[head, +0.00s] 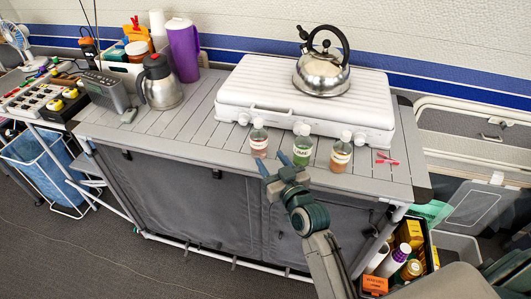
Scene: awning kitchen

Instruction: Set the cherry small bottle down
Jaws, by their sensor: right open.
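Three small clear bottles with pale caps and labels stand upright along the front of the grey slatted table (215,135). The left bottle (258,145) has reddish contents and looks like the cherry one, though its label is too small to read. The middle bottle (303,152) is green, and the right bottle (341,160) is brownish red. My right gripper (273,162) is open, with blue fingertips at the table's front edge, just below and right of the left bottle. No bottle is between its fingers. My left gripper is out of view.
A white camp stove case (270,90) with a steel kettle (321,74) stands behind the bottles. A steel jug (161,85) and purple pitcher (184,50) are at left. A red clip (387,159) lies right of the bottles. A filled crate (432,254) stands below right.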

